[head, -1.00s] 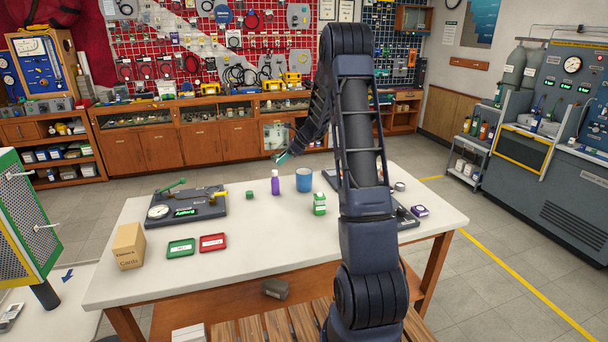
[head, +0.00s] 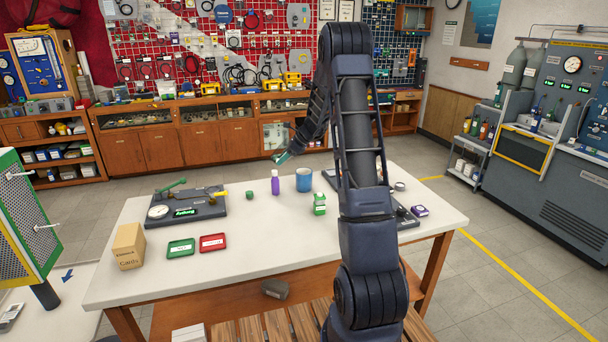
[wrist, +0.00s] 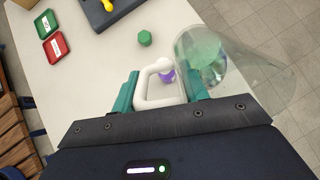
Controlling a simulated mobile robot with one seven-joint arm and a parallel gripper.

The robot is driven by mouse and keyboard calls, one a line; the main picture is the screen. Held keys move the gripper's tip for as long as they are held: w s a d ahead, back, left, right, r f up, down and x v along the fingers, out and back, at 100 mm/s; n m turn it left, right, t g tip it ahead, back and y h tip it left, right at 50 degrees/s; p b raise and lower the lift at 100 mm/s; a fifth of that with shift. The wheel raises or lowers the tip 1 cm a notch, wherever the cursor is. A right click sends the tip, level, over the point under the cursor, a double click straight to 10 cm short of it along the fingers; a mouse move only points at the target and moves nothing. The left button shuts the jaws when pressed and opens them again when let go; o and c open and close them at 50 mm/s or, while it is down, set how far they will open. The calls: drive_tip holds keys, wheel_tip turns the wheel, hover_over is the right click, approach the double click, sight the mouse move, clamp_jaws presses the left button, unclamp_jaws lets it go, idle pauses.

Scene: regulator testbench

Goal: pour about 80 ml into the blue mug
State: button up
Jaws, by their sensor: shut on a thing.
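The blue mug (head: 304,181) stands upright on the white table, to the right of a purple bottle (head: 275,183). My gripper (wrist: 160,92) has teal fingers and is shut on the white handle (wrist: 146,88) of a clear jug (wrist: 250,82). In the head view the jug (head: 273,134) is faint against the cabinets, and my gripper (head: 284,157) appears above and behind the bottle and mug. Pale green shows inside the jug in the wrist view; I cannot tell whether it is liquid or something seen through the wall. The mug is not clearly visible there.
On the white table (head: 140,290) are a small green piece (head: 249,195), a green box (head: 319,204), green (head: 181,247) and red (head: 213,242) trays, a cardboard box (head: 128,247) and a gauge board (head: 186,207). My arm hides part of the table's right side.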

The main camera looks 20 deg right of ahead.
drive_tip(key=shift+a+r, duration=0.1)
drive_tip(key=shift+r, duration=0.05)
drive_tip(key=shift+w+a+r+g+h, duration=0.1)
drive_tip(key=shift+a+r+g+h, duration=0.15)
drive_tip(key=shift+h, duration=0.5)
drive_tip(key=shift+w+a+r+g+h, duration=0.2)
drive_tip(key=shift+a+g+h, duration=0.15)
drive_tip(key=shift+h, duration=0.35)
drive_tip(key=shift+w+a+r+g+h, duration=0.1)
drive_tip(key=shift+a+r+g+h, duration=0.15)
drive_tip(key=shift+h, duration=0.5)
drive_tip(key=shift+w+a+f+g+h+b, duration=0.1)
drive_tip(key=shift+a+f+g+h+b, duration=0.2)
drive_tip(key=shift+h, duration=0.5)
drive_tip(key=shift+w+a+f+g+h, duration=0.1)
drive_tip(key=shift+a+g+h, duration=0.2)
drive_tip(key=shift+h, duration=0.5)
drive_tip(key=shift+a, duration=0.1)
drive_tip(key=shift+s, duration=0.1)
